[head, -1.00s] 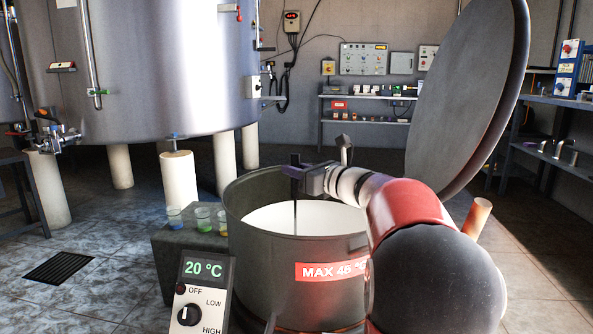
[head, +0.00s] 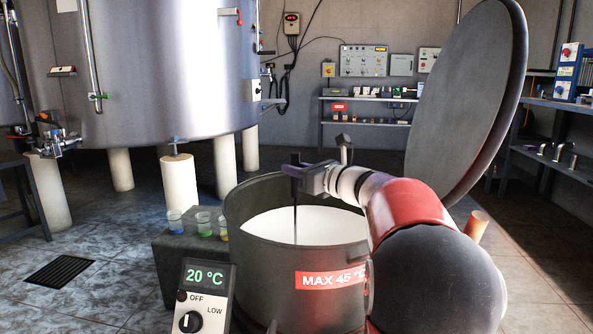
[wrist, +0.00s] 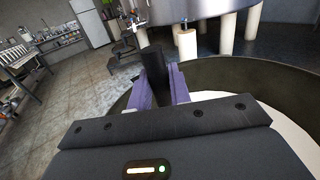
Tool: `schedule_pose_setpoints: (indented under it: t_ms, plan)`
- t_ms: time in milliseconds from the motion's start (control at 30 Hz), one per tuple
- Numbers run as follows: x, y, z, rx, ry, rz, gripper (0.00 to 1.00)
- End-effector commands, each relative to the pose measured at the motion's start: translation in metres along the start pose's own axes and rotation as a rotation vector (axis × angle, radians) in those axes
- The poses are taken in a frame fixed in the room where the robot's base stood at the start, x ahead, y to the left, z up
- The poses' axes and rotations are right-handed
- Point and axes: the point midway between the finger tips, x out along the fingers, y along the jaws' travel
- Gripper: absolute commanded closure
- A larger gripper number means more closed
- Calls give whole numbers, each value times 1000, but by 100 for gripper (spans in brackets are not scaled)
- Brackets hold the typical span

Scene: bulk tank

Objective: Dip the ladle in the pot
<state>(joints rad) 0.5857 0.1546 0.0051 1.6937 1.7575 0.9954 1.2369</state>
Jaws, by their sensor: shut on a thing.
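The pot (head: 262,278) is a large dark grey vessel in front of me, with a red MAX 45 °C label. White liquid (head: 330,224) fills much of it. The ladle (head: 295,218) shows as a thin dark upright handle. Its lower end meets the white surface, so its bowl is hidden. My gripper (head: 298,173) is above the pot, shut on the top of the handle. In the wrist view my purple fingers (wrist: 157,88) hold the dark handle top (wrist: 153,62), with the pot's rim (wrist: 225,72) and liquid to the right.
The pot's round lid (head: 468,100) stands open at the right. A control box (head: 205,292) reading 20 °C is at the front left. Several small cups (head: 203,223) stand on a grey block left of the pot. A big steel tank (head: 170,70) rises behind.

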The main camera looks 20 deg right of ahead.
Motion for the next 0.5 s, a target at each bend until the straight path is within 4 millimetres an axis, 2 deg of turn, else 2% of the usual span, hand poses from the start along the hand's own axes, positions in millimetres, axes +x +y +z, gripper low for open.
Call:
schedule_pose_setpoints:
  t_ms: [33, 500]
  plan:
    - [0, 0, 7, -1, -2, 0, 100]
    - [0, 0, 34, -1, -2, 0, 100]
